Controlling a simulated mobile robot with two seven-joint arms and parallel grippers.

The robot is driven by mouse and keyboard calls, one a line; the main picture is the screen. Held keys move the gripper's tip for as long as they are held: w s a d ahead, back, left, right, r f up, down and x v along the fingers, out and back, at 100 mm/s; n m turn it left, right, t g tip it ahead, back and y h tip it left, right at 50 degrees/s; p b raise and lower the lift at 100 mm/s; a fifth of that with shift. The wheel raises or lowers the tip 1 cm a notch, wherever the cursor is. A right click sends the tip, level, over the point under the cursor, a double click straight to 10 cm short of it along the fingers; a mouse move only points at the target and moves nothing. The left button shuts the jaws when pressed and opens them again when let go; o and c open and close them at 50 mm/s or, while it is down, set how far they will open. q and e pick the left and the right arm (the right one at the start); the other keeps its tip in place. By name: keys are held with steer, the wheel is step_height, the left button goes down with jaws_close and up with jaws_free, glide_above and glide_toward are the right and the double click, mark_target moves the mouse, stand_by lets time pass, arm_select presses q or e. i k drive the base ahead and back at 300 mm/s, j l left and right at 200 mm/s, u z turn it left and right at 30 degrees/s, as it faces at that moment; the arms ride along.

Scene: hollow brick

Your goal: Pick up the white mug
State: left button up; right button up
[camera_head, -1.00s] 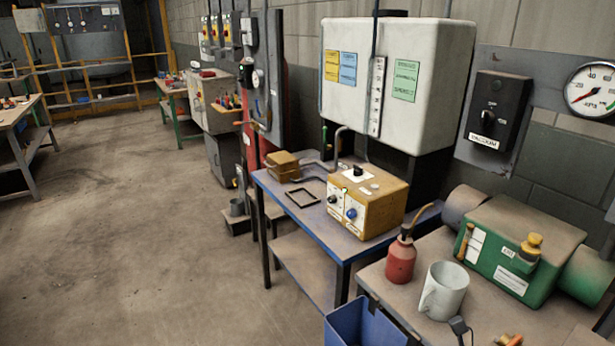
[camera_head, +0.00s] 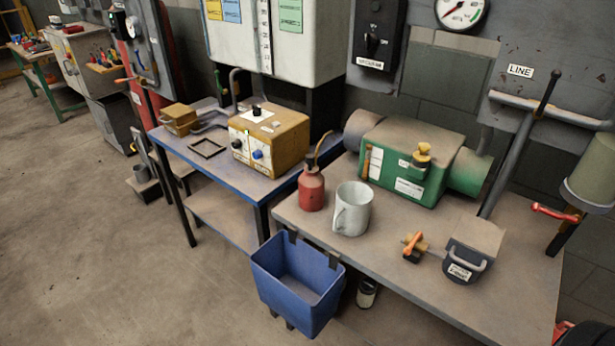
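The white mug (camera_head: 353,209) stands upright near the left front part of a worn workbench (camera_head: 413,290). Its handle is on the left side, turned toward the bench's front edge. It looks greyish white and its inside is partly visible from above. A red oil can (camera_head: 311,188) with a thin spout stands close to its left, apart from it. Neither of my grippers shows in the head view.
A green pump (camera_head: 411,160) sits behind the mug. An orange-handled valve (camera_head: 414,246) and a dark labelled box (camera_head: 474,249) are to its right. A blue bin (camera_head: 297,281) hangs at the bench's front left. Floor at left is open.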

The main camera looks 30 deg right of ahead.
mark_target(354, 201)
steer(key=z, duration=0.35)
steer(key=i+j+z, duration=0.15)
steer(key=z, duration=0.2)
steer(key=i+j+z, duration=0.1)
steer(key=z, duration=0.25)
steer(key=j+z, duration=0.3)
steer(key=i+j+z, duration=0.2)
steer(key=j, duration=0.25)
steer(key=j+z, duration=0.15)
steer(key=j, duration=0.3)
steer(key=i, duration=0.05)
